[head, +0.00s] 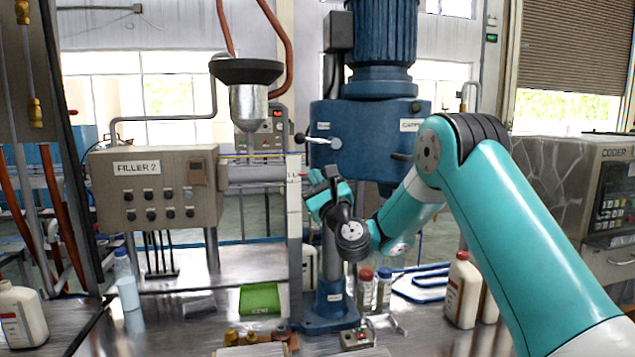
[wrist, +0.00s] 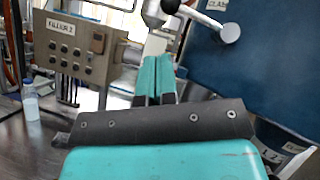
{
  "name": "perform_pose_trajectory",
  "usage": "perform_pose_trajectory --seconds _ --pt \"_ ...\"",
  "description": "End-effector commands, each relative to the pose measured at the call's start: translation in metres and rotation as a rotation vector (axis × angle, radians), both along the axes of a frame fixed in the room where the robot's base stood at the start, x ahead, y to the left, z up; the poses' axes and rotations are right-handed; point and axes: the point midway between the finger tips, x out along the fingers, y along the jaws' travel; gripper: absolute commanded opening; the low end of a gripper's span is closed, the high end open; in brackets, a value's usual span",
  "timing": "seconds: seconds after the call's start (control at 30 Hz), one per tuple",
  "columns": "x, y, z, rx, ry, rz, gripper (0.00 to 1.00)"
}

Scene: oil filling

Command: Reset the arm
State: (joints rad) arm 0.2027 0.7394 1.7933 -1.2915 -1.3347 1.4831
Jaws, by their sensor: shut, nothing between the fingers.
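My teal and black arm comes in from the right in the head view and bends down towards the filling machine. My gripper (head: 322,180) is raised above the bench, in front of the blue machine column. In the wrist view its two teal fingers (wrist: 157,64) lie side by side, shut with nothing between them. They point towards the filler's pipe and the blue machine head (head: 365,135). From the head view I cannot tell whether the gripper touches the machine.
The FILLER 2 control box (head: 155,188) stands left of my gripper. A funnel (head: 247,90) hangs above.

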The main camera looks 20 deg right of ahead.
Motion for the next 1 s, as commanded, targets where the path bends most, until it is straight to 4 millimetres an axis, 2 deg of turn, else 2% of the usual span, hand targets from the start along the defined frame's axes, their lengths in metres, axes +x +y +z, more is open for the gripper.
perform_pose_trajectory --seconds 0.27,0.37,0.47,0.57,0.6,0.67,0.7,0.77,0.8,0.87,0.9,1.0 --pt "0.0 -0.001 0.0 0.0 0.0 -0.002 0.0" --pt "-0.002 0.007 0.003 -0.036 0.005 0.009 0.0" --pt "-0.01 0.039 0.012 -0.187 0.026 0.058 0.0" --pt "-0.034 0.096 0.019 -0.49 0.052 0.151 0.0" --pt "-0.05 0.122 0.018 -0.641 0.056 0.198 0.0" --pt "-0.078 0.156 0.013 -0.877 0.053 0.274 0.0" --pt "-0.099 0.175 0.007 -1.032 0.043 0.328 0.0" --pt "-0.133 0.198 -0.006 -1.259 0.02 0.414 0.0" --pt "-0.158 0.208 -0.016 -1.407 -0.002 0.475 0.0" --pt "-0.197 0.218 -0.032 -1.619 -0.047 0.574 0.0" --pt "-0.225 0.22 -0.044 -1.752 -0.082 0.649 0.0" --pt "-0.292 0.213 -0.071 -2.046 -0.186 0.844 0.0"
